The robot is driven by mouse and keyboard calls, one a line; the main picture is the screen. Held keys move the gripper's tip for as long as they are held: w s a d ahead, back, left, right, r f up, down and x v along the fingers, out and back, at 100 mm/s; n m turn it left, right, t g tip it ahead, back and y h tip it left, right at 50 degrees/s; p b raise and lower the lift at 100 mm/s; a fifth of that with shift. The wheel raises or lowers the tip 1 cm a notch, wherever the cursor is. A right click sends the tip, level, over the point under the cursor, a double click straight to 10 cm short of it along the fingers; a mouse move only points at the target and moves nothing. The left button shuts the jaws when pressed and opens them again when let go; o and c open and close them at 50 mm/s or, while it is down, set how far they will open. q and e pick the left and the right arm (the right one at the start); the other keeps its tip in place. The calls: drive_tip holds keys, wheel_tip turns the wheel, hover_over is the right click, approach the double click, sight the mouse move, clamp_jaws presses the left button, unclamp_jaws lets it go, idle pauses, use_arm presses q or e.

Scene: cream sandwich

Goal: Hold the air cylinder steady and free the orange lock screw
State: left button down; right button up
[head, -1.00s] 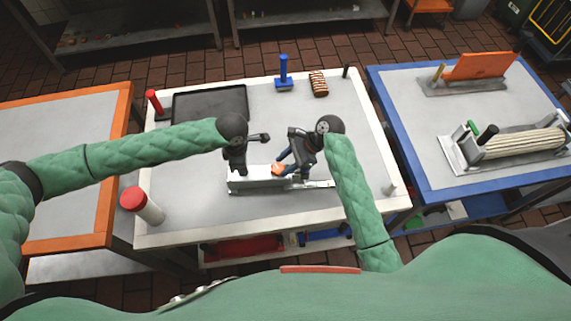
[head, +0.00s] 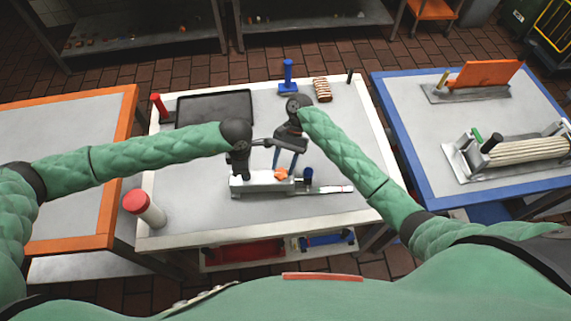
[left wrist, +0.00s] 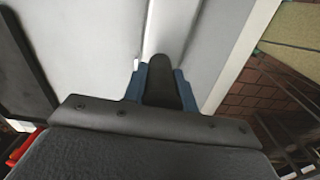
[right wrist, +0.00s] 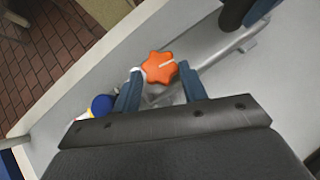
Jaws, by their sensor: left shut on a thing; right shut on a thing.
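The air cylinder (head: 262,186) is a pale metal body lying along the front middle of the white-edged table. Its slim end points right. The orange lock screw (head: 281,174) is a star-shaped knob on its upper side; in the right wrist view the screw (right wrist: 160,67) shows between the fingertips. My right gripper (right wrist: 160,84) is shut on it from above. My left gripper (left wrist: 161,84) is shut on a dark upright part of the cylinder; its fingertips are partly hidden in the head view. A blue cap (head: 308,174) stands just right of the screw.
A black tray (head: 214,106), a blue-handled tool (head: 288,76) and a striped block (head: 321,90) stand at the back. The table's right side is mostly clear.

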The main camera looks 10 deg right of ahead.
drive_tip(key=shift+w+a+n+g+h, duration=0.1)
drive_tip(key=shift+a+n+g+h, duration=0.1)
drive_tip(key=shift+n+h, duration=0.45)
drive_tip(key=shift+w+a+n+g+h, duration=0.1)
drive_tip(key=shift+a+n+g+h, duration=0.2)
drive_tip(key=shift+n, duration=0.55)
drive_tip(key=shift+s+d, duration=0.1)
drive_tip(key=shift+d, duration=0.05)
drive_tip(key=o, duration=1)
drive_tip(key=shift+c, duration=0.2)
drive_tip(key=v, duration=1.2)
